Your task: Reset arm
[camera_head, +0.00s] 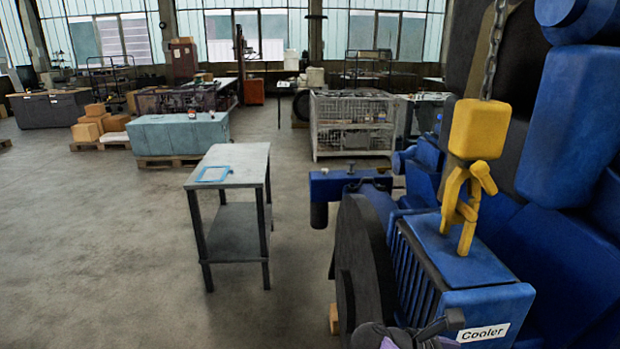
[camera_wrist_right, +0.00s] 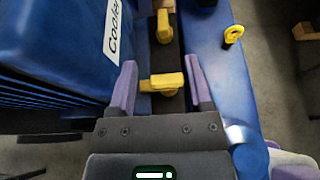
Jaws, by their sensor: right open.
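My right gripper (camera_wrist_right: 160,66) is open in the right wrist view, its two purple fingers spread apart. A yellow handle-like piece (camera_wrist_right: 162,83) lies between the fingers, with gaps on both sides. A second yellow piece (camera_wrist_right: 164,26) is farther up along the same dark gap. The blue cooler (camera_wrist_right: 62,45) with its "Cooler" label is left of the fingers. In the head view, part of my right gripper shows at the bottom edge, beside the cooler (camera_head: 490,305). My left gripper is not in view.
A yellow hoist block (camera_head: 478,128) on a chain hangs over the cooler, its yellow hook (camera_head: 467,205) low at the cooler's top. Blue engine parts (camera_head: 560,240) fill the right. A grey table (camera_head: 235,165) holds a blue frame (camera_head: 213,174).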

